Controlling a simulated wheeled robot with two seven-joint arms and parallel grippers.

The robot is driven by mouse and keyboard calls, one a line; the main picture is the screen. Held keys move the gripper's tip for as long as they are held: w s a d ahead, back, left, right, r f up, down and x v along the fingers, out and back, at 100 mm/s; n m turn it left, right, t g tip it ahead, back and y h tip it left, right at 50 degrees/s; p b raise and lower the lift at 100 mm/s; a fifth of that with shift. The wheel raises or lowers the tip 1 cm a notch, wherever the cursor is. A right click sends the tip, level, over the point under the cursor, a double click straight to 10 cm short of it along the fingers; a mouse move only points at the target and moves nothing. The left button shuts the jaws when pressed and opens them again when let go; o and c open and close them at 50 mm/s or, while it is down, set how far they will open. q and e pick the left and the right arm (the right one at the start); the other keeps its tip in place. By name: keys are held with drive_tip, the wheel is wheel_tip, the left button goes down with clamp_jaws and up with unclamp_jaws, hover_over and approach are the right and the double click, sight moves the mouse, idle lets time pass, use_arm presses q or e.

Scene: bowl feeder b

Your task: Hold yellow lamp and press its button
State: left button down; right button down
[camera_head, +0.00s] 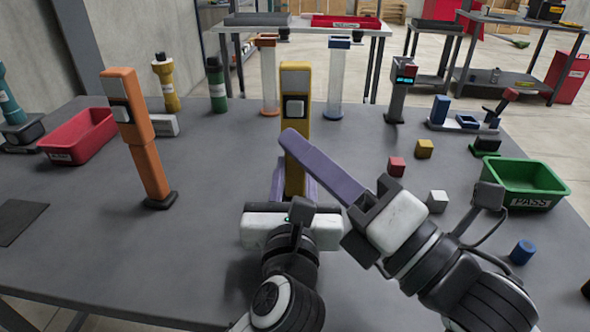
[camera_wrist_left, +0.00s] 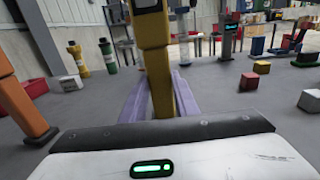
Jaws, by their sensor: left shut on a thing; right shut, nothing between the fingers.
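The yellow lamp (camera_head: 296,76) stands upright near the middle of the table in the head view, with a pale square button (camera_head: 294,108) on its face. My left gripper (camera_head: 292,182) is shut on its lower post. The left wrist view shows the yellow post (camera_wrist_left: 161,88) between the purple fingers of my left gripper (camera_wrist_left: 161,98). My right gripper (camera_head: 290,138) is shut and empty. Its purple fingertips overlap the lamp just below the button in the head view; I cannot tell whether they touch. The right gripper does not show in the left wrist view.
A similar orange lamp (camera_head: 140,130) stands left of the yellow one. A red bin (camera_head: 82,136) is at the left and a green bin (camera_head: 525,184) at the right. Small red (camera_head: 396,166), yellow (camera_head: 424,149) and white (camera_head: 437,201) cubes lie right of my right gripper.

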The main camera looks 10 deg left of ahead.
use_arm(q)
drive_tip(key=shift+f, duration=0.15)
use_arm(e)
drive_tip(key=shift+s, duration=0.1)
use_arm(q)
drive_tip(key=c, duration=1.3)
unclamp_jaws()
